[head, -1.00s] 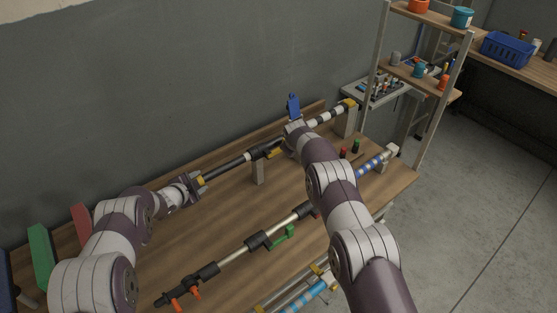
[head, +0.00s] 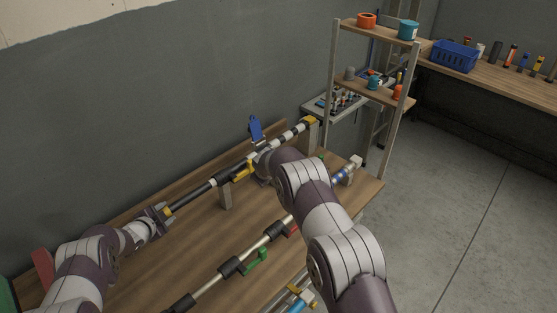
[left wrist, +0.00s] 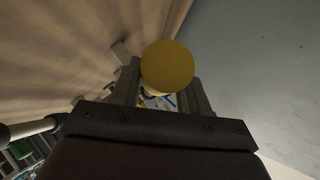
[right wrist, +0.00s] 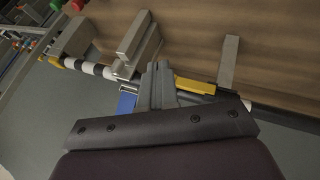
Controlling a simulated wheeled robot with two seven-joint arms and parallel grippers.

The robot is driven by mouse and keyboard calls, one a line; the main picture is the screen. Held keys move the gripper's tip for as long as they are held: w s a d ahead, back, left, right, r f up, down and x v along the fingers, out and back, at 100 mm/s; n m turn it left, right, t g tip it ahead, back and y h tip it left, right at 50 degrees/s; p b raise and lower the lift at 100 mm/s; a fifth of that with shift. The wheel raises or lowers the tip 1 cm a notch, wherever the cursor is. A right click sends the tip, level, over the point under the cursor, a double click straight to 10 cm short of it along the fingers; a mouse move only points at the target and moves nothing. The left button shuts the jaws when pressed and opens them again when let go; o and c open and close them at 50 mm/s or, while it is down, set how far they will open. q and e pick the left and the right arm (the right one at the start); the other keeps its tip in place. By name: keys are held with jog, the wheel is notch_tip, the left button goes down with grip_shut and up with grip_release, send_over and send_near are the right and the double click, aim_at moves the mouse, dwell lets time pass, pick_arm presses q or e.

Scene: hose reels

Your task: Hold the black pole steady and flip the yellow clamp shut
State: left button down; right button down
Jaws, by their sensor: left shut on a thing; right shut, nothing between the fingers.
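The black pole (head: 200,191) lies along the back of the table, with black-and-white bands toward its far right end. My left gripper (head: 164,212) is shut on the pole near its near left end. In the left wrist view the round yellow pole end (left wrist: 167,66) sits between the fingers. The yellow clamp (head: 243,172) is on the pole's middle; in the right wrist view its yellow lever (right wrist: 195,86) lies along the pole. I cannot tell whether it is fully closed. My right gripper (right wrist: 158,84) is shut and empty beside the lever; the arm partly hides it in the head view.
A blue lever (head: 256,128) stands up on the same pole beyond my right gripper. A second pole with a green lever (head: 257,262) lies nearer. A shelf (head: 372,95) stands right of the table; the floor beyond is clear.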

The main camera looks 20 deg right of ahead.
jog(key=s+d+r, duration=0.2)
jog(key=d+r, duration=0.3)
jog(key=r, duration=0.2)
jog(key=shift+r, duration=0.3)
pick_arm(q)
jog(key=shift+c, duration=2.4)
grip_release()
